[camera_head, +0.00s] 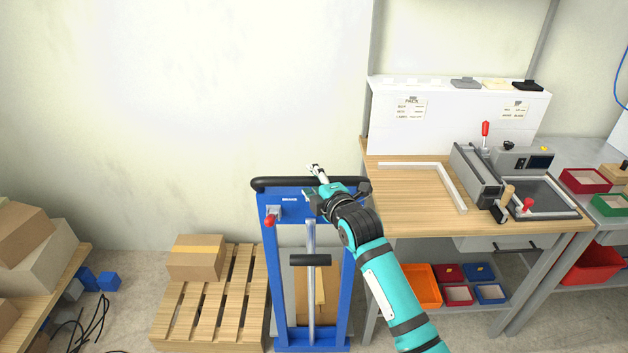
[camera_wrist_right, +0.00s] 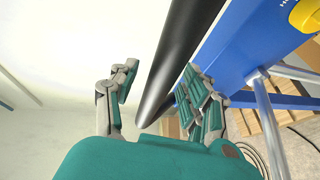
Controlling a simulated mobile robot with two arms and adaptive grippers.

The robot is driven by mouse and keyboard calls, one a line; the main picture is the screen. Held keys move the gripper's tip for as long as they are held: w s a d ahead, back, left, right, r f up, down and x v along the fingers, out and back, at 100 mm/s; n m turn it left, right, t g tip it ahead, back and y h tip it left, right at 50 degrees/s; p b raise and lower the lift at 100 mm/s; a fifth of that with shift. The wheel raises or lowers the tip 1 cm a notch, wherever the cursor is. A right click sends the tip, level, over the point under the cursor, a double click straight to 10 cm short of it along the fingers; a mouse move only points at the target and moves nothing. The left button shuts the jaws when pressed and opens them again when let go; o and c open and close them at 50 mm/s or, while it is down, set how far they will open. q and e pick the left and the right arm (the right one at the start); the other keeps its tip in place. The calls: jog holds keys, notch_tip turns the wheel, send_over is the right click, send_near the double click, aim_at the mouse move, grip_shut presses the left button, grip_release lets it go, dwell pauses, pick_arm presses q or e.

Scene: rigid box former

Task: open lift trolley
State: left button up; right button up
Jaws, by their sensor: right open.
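The lift trolley (camera_head: 346,300) has a blue frame, a black push handle (camera_head: 285,183) across its top, a red-knobbed lever (camera_head: 270,220) at its upper left and a silver column with a black crossbar (camera_head: 309,260). My right gripper (camera_head: 316,170) is at the handle's right half. In the right wrist view the black handle (camera_wrist_right: 180,60) runs between the fingers of my open right gripper (camera_wrist_right: 160,95); I cannot tell whether they touch it. A yellow knob (camera_wrist_right: 308,14) shows on the blue frame there. My left gripper is not in view.
A wooden pallet (camera_head: 190,310) with a cardboard box (camera_head: 197,257) stands left of the trolley. A workbench (camera_head: 410,195) with a grey clamp machine (camera_head: 475,170) stands close on the right. Cables (camera_head: 92,325) lie on the floor at lower left.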

grip_shut()
dwell(0.3)
jog(key=shift+f, duration=0.15)
